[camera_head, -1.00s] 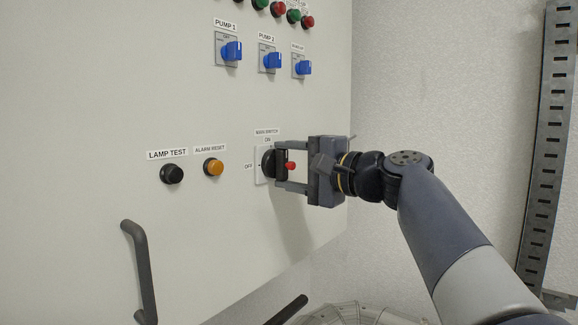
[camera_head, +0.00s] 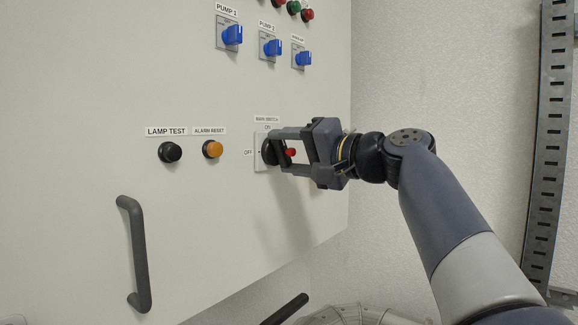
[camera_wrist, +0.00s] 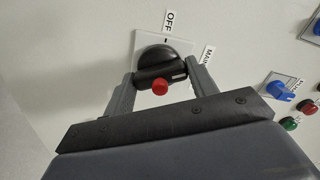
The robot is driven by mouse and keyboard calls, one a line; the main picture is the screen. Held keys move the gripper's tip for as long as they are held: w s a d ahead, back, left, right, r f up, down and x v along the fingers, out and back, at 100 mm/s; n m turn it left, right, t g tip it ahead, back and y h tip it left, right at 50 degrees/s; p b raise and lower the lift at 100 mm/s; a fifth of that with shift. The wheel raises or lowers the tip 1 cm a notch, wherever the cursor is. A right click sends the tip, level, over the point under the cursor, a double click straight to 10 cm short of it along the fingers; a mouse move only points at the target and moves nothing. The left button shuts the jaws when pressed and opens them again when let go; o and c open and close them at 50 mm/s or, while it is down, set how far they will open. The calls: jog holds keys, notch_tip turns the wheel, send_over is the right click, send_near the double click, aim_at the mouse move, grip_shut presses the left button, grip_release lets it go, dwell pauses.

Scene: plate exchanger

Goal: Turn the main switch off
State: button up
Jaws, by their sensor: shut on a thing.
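The main switch is a black rotary knob with a red tip on a pale square plate (camera_head: 262,160). OFF is labelled on its left and ON above. In the wrist view the black knob (camera_wrist: 163,55) and its red tip (camera_wrist: 160,87) sit between my fingers. My gripper (camera_head: 280,147) is shut on the knob's grip bar, one finger on each side, and is rolled relative to the panel. In the wrist view the bar is slanted relative to the plate, its white-marked end leaning from the ON side towards OFF. The ON label is hidden there.
A black lamp test button (camera_head: 170,152) and an amber alarm reset button (camera_head: 212,149) are left of the switch. Blue pump selectors (camera_head: 271,47) are above. A dark door handle (camera_head: 137,255) stands out at lower left. Right of the panel is open space before a slotted metal rail (camera_head: 551,150).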

jog(key=n+b, duration=0.3)
jog(key=n, duration=0.3)
jog(key=shift+f+b, duration=0.2)
jog(key=shift+b, duration=0.15)
jog(key=n+b, duration=0.2)
jog(key=n, duration=0.4)
jog(key=shift+r, duration=0.1)
jog(key=o, duration=1)
jog(key=shift+r, duration=0.1)
jog(key=b+v, duration=0.2)
jog(key=v, duration=0.9)
jog(key=shift+a, duration=0.1)
jog(key=p+x, duration=0.2)
jog(key=x, duration=0.9)
